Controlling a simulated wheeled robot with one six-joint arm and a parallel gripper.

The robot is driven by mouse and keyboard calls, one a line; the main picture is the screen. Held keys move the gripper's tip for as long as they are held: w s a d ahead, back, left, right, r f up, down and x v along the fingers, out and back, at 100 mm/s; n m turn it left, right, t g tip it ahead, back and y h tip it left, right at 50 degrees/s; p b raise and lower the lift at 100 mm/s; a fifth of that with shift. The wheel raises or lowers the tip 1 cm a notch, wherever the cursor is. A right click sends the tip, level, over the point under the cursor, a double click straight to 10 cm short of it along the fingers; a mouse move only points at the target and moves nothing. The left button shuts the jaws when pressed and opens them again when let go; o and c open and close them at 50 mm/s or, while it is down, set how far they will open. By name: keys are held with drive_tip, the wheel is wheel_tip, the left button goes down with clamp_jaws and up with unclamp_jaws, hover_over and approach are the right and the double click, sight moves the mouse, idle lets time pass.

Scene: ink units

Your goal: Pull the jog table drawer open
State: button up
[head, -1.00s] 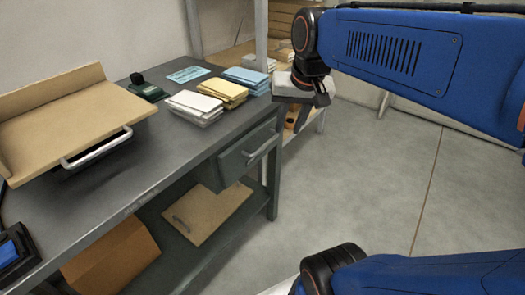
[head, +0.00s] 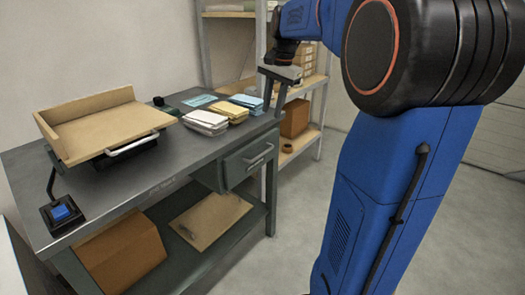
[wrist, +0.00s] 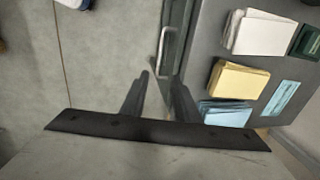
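The jog table (head: 165,165) is a dark grey workbench on the left in the head view. Its drawer (head: 238,169) sits under the right end of the top and looks shut, with a light bar handle (head: 258,156) across its front. My gripper (head: 271,98) is above and behind the handle in that picture, fingers pointing down. In the wrist view the drawer front (wrist: 178,30) and handle (wrist: 166,52) lie just beyond the fingertips. The two fingers (wrist: 160,77) are apart with nothing between them, and the handle is not between them.
A tilted tan tray (head: 95,130), paper stacks (head: 206,121) and a blue-button box (head: 62,213) stand on the table. A metal rack (head: 318,100) stands behind. The floor before the drawer is partly covered by my arm.

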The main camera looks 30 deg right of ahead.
drive_tip(key=w+f, duration=0.1)
drive_tip(key=f, duration=0.4)
drive_tip(key=w+f, duration=0.1)
drive_tip(key=f, duration=0.5)
drive_tip(key=w+a+f, duration=0.1)
drive_tip(key=f, duration=0.4)
drive_tip(key=shift+f, duration=0.3)
clamp_jaws()
